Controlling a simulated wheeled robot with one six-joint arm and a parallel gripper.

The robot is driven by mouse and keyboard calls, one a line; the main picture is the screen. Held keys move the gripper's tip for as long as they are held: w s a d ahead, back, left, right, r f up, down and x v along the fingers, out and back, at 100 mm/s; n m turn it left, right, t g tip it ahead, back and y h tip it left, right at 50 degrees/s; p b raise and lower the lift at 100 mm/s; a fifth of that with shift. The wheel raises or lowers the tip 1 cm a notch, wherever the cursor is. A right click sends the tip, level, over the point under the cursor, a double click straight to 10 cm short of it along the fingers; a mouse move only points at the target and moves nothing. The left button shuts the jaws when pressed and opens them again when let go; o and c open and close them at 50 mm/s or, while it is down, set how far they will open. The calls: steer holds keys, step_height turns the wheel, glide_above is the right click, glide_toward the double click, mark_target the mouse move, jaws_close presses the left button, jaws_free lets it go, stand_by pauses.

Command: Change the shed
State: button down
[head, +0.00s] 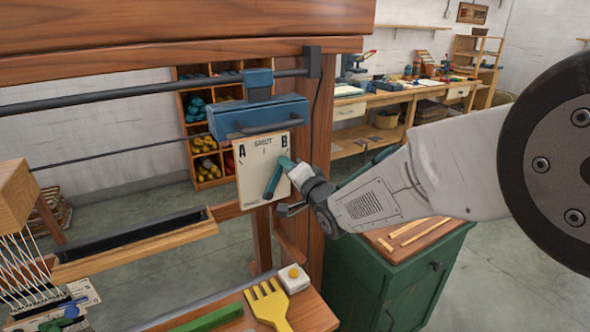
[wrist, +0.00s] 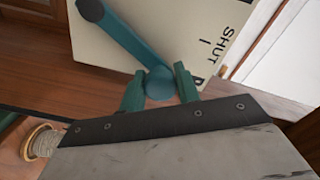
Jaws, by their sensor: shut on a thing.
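A cream plate (head: 250,176) marked A, SHUT and B hangs below a blue housing (head: 258,116) on the loom. A teal lever (head: 273,181) is mounted on the plate and leans up and right, off the SHUT mark and towards B. My gripper (head: 290,168) reaches in from the right and is shut on the lever's end. In the wrist view the round knob (wrist: 160,82) of the lever sits between the two teal fingers (wrist: 159,88). The plate (wrist: 150,45) fills the area behind; part of the B letter is hidden by a finger.
A wooden post (head: 312,120) stands close behind the plate. Below are a yellow comb (head: 268,306), a white box with a yellow button (head: 294,278) and a green bar (head: 208,318). A green cabinet (head: 400,285) stands under my arm. A thread spool (wrist: 42,142) shows at lower left.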

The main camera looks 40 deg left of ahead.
steer(key=c, duration=1)
jaws_free()
steer(key=shift+a, duration=0.1)
steer(key=shift+d, duration=0.3)
steer(key=v, duration=0.7)
steer(key=shift+s+d, duration=0.15)
steer(key=shift+f, duration=0.1)
